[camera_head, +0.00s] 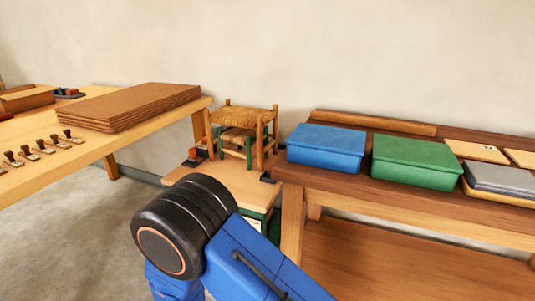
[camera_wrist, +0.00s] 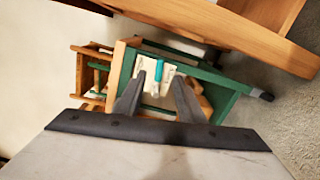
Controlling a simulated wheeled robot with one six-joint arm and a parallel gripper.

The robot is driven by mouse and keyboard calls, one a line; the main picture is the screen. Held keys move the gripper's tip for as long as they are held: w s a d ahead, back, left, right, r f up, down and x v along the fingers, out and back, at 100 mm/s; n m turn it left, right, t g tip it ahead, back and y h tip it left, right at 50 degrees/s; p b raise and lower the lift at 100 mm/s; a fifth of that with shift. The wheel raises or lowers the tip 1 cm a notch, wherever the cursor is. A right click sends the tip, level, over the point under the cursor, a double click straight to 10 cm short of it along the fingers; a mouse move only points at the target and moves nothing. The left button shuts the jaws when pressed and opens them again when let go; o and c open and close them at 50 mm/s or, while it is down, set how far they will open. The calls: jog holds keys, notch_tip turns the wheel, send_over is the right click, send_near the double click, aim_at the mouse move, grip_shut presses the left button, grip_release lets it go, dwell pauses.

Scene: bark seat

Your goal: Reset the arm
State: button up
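My blue arm with its black joint fills the lower middle of the head view, and my gripper is out of that picture. In the wrist view my gripper (camera_wrist: 158,97) shows two dark fingers standing apart, with nothing held between them. Beyond the fingers is a green-edged wooden stand (camera_wrist: 222,82). A pale card with a teal mark (camera_wrist: 158,68) shows on it between the fingertips. I cannot tell the gap between fingers and stand.
A small woven-seat stool (camera_head: 245,115) stands on the low stand (camera_head: 232,177) behind my arm. A left table (camera_head: 75,152) bears brown sheets (camera_head: 130,105) and several stamps. A right bench (camera_head: 400,187) bears a blue bin (camera_head: 326,147) and a green bin (camera_head: 414,161). Floor shows at lower left.

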jog(key=d+r+m+g+h, duration=0.2)
jog(key=d+r+m+g, duration=0.55)
jog(key=d, duration=0.75)
jog(key=d+r+m+g+h, duration=0.25)
jog(key=d+r+g, duration=0.25)
jog(key=d+r, duration=0.75)
jog(key=s+d+r+m+y, duration=0.1)
jog(key=s+d+r+y, duration=0.2)
jog(key=s, duration=0.4)
jog(key=s+d+r+m+y, duration=0.2)
jog(key=s+d+r+y, duration=0.1)
jog(key=s+d, duration=0.3)
jog(key=s+d+r+m+y, duration=0.2)
jog(key=s+d+r+y, duration=0.1)
jog(key=s+d+y, duration=0.2)
jog(key=shift+s+t, duration=0.35)
jog(key=shift+s, duration=1.05)
